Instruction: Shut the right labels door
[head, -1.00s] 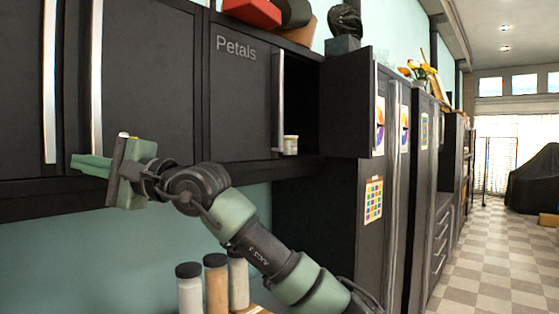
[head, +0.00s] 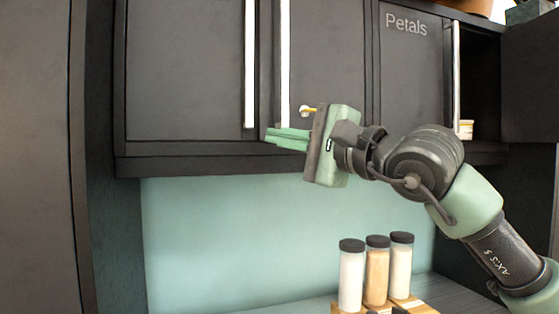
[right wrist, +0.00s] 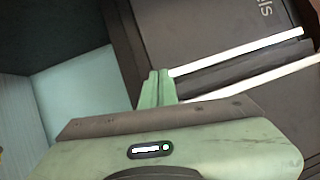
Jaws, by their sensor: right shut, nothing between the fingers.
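The right labels door (head: 330,60) is the dark panel with a long pale vertical handle (head: 284,65), left of the Petals door. It looks flush or nearly so; a small gap cannot be ruled out. The left labels door (head: 185,70) beside it looks shut, and part of its lettering shows in the right wrist view (right wrist: 265,8). My right gripper (head: 268,136) is shut and empty, pointing left just below the lower ends of the two handles. Its closed fingers (right wrist: 157,76) show near those handle ends; contact is unclear. My left gripper is out of view.
The Petals cabinet door (head: 410,70) is shut, while the door (head: 530,85) right of it stands open, with a small jar (head: 466,129) inside. Several lidded jars (head: 351,275) stand on the counter below. A tall dark panel (head: 40,160) borders the left.

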